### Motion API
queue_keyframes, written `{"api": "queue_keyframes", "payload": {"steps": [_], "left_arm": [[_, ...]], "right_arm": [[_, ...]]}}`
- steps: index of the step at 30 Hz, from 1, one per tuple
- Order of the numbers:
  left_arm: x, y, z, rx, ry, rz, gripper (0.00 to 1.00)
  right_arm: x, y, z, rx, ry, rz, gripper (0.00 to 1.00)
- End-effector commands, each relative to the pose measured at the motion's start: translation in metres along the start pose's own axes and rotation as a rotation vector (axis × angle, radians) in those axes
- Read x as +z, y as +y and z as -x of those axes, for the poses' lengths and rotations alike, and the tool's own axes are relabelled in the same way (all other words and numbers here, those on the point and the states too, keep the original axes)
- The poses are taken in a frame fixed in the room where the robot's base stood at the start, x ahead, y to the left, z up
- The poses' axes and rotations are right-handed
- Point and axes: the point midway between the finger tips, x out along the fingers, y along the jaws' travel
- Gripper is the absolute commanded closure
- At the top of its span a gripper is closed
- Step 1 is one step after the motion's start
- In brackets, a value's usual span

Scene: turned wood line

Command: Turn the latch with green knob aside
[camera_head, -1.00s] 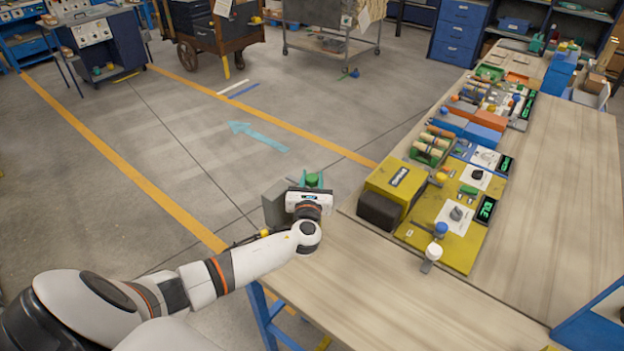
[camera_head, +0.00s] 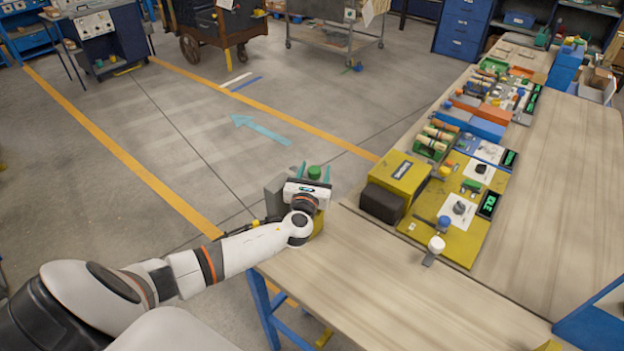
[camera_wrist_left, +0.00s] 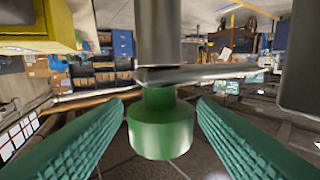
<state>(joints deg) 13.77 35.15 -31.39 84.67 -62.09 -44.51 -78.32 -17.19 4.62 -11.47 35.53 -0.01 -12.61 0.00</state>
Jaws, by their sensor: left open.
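The green knob (camera_head: 314,172) shows just beyond my left gripper, off the left edge of the bench. In the left wrist view the knob (camera_wrist_left: 160,128) is a green cylinder below a grey metal bar (camera_wrist_left: 195,73) and a thick grey post (camera_wrist_left: 163,32). My left gripper (camera_head: 313,174) is open, with one teal finger on each side of the knob. In the left wrist view the fingers (camera_wrist_left: 160,120) show gaps to the knob on both sides. The rest of the latch is mostly hidden behind my wrist in the head view. My right gripper is not in view.
A grey block (camera_head: 274,197) stands just left of my gripper. A yellow box (camera_head: 400,174) with a black block (camera_head: 382,204) is on the bench to the right. A white knob (camera_head: 436,244) stands near the yellow panel. The bench's near surface (camera_head: 350,290) is clear.

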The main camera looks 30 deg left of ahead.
Motion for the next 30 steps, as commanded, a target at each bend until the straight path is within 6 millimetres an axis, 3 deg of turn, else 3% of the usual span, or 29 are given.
{"api": "queue_keyframes", "payload": {"steps": [5, 12, 18, 30], "left_arm": [[0.002, -0.001, 0.023, 0.002, -0.002, -0.001, 0.47], [0.004, 0.000, 0.076, 0.003, -0.003, -0.001, 0.47], [0.002, 0.000, 0.107, 0.002, -0.001, 0.000, 0.47], [0.000, -0.001, 0.118, 0.000, 0.000, -0.002, 0.47]], "right_arm": [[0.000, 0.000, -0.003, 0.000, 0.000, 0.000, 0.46], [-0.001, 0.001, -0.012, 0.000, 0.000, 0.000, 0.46], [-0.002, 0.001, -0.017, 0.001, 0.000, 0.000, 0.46], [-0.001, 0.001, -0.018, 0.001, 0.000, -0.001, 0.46]]}}
